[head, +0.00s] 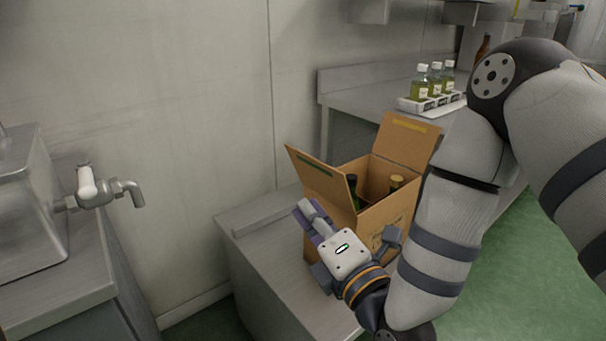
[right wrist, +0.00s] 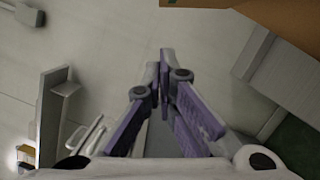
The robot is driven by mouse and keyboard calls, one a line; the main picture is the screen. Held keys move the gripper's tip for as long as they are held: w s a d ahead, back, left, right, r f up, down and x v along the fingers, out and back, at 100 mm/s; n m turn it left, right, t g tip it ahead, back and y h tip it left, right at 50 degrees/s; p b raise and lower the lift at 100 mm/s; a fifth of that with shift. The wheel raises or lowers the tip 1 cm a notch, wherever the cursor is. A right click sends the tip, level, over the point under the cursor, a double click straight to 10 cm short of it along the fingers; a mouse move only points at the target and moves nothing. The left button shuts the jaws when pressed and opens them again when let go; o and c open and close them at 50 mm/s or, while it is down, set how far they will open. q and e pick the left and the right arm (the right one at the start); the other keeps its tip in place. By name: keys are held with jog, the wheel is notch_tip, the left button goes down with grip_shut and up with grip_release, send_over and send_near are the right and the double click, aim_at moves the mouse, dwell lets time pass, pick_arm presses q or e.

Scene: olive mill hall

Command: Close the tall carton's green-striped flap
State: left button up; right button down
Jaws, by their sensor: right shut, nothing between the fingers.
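The tall carton (head: 400,216) stands open on a low steel bench, with bottles inside. Its green-striped flap (head: 322,180) stands open, slanting up and outward to the left. A second flap with a yellow stripe (head: 409,138) stands raised at the back right. My right gripper (head: 306,214) is shut and empty, in front of the carton's left side and below the green-striped flap; I cannot tell whether it touches the carton. In the right wrist view its fingers (right wrist: 164,62) are together, and brown cardboard (right wrist: 290,18) shows at the top right. My left gripper is not in view.
A dark bottle (head: 352,188) and a gold-capped bottle (head: 396,183) show inside the carton. The low bench (head: 262,262) is bare at its left. A steel tank with a tap (head: 100,190) stands left. Several small bottles stand in a white rack (head: 428,104) on the back counter.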

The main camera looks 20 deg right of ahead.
aim_at(320, 179)
jog(key=w+d+r, duration=0.2)
jog(key=w, duration=0.6)
jog(key=shift+w, duration=0.35)
jog(key=shift+w+d+r, duration=0.1)
